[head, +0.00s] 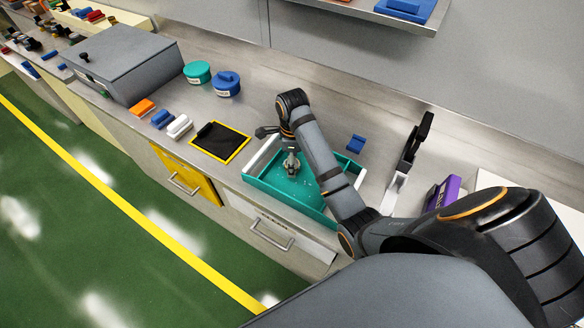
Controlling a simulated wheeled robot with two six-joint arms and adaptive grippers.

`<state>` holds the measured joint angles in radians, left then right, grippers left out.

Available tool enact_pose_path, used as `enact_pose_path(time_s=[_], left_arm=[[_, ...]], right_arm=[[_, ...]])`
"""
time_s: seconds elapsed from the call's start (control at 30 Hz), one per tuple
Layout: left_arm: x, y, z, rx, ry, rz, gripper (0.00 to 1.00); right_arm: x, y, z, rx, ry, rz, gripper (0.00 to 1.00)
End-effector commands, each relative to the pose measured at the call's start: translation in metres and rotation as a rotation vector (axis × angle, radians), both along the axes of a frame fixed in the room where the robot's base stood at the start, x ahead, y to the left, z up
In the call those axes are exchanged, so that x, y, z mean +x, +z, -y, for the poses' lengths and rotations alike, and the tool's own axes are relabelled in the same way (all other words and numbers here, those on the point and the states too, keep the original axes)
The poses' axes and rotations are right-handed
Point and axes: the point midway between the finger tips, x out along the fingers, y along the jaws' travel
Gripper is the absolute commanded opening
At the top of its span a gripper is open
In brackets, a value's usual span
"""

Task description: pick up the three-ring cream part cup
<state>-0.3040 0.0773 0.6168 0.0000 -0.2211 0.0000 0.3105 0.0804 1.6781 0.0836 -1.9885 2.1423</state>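My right arm reaches in from the lower right, and its gripper (291,167) points down into a teal tray (290,203) on the bench. A small cream-grey shape shows at the fingertips. It is too small to tell whether this is the three-ring cream part cup or part of the gripper, or whether the fingers are open or shut. I cannot make out the cup elsewhere; my forearm hides part of the tray. My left gripper is not in view.
Left of the tray lies a black mat with a yellow border (220,142). Teal (198,73) and blue (227,85) round containers stand behind it. A grey box (125,60) is farther left. A blue part (356,143) and a purple box (442,192) are to the right.

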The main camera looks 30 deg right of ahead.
Motion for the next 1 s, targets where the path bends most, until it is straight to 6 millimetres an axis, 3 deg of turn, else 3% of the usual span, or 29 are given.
enact_pose_path(time_s=[0.03, 0.5, 0.77, 0.87, 1.0], left_arm=[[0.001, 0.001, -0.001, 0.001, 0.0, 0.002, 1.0], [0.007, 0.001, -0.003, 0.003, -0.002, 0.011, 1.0], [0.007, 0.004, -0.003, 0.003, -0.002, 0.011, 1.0], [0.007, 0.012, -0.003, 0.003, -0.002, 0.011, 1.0], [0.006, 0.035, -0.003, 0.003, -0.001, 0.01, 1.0]], right_arm=[[0.0, 0.001, 0.0, 0.0, 0.0, 0.0, 0.68], [0.0, 0.001, 0.0, 0.001, 0.0, 0.001, 0.06], [0.0, 0.004, 0.0, 0.001, 0.0, 0.001, 0.06], [0.001, 0.014, 0.0, 0.0, 0.0, 0.002, 0.06], [0.001, 0.043, 0.0, 0.0, 0.0, 0.002, 0.06]])
